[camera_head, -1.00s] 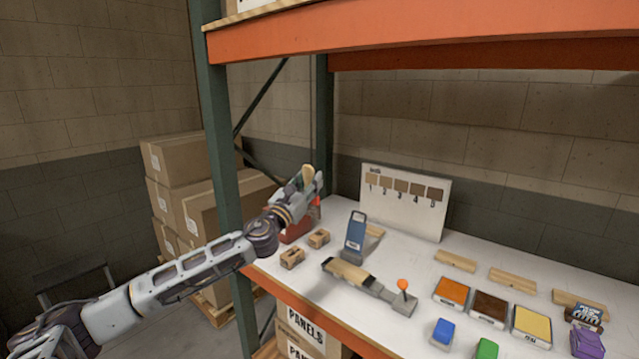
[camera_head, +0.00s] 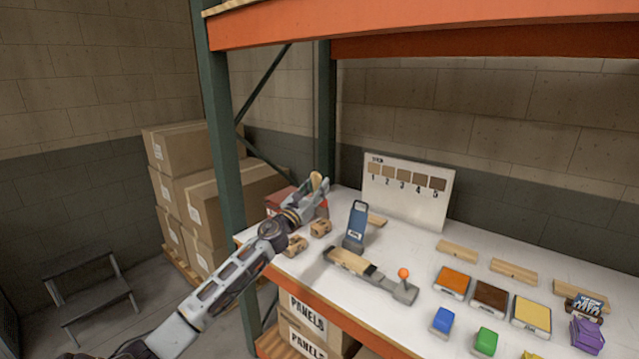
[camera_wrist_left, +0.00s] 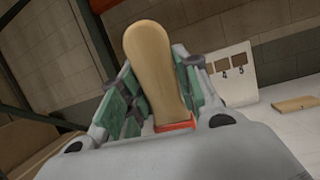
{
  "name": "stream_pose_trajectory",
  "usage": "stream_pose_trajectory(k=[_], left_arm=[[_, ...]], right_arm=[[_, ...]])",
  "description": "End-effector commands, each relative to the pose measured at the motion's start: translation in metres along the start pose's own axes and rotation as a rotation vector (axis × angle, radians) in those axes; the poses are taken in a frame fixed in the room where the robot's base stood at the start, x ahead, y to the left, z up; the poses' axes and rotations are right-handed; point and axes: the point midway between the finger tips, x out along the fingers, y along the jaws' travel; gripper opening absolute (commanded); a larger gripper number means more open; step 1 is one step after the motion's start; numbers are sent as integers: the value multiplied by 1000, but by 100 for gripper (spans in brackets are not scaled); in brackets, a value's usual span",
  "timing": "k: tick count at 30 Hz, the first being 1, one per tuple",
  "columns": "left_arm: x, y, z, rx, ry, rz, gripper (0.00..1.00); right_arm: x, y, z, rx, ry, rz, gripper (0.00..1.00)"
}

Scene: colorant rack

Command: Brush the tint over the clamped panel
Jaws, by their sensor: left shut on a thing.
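My left gripper (camera_head: 318,190) is raised over the far left end of the bench and is shut on a brush with a rounded wooden handle. The handle (camera_wrist_left: 158,65) stands up between the green finger pads in the left wrist view, with a red band at its base; the bristles are hidden. The panel (camera_head: 350,262), a pale wooden strip, lies on the bench under a grey clamp (camera_head: 400,291) with an orange knob. The gripper is apart from the panel, to its upper left. Orange (camera_head: 453,281), brown (camera_head: 489,297) and yellow (camera_head: 531,312) trays stand at the right. My right gripper is out of view.
Two small wooden blocks (camera_head: 321,228) and an upright blue tool (camera_head: 356,225) stand between gripper and panel. A numbered sample board (camera_head: 407,195) leans at the back. Blue (camera_head: 443,319), green (camera_head: 486,341) and purple (camera_head: 587,335) items lie in front right. A green rack post (camera_head: 221,140) is close left.

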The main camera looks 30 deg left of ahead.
Motion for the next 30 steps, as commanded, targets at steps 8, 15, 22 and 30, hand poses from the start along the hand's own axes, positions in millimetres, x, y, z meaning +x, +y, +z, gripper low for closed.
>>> stream_pose_trajectory(k=[8,15,22,30], left_arm=[[-1,2,-20,-30,-9,-35,8],[-2,-10,-19,-84,-22,-97,8],[-2,-10,-19,-96,-24,-94,8],[-2,-10,-19,-95,-24,-94,8]], right_arm=[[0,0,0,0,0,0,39],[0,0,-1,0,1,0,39],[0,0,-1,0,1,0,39],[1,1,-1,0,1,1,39]])
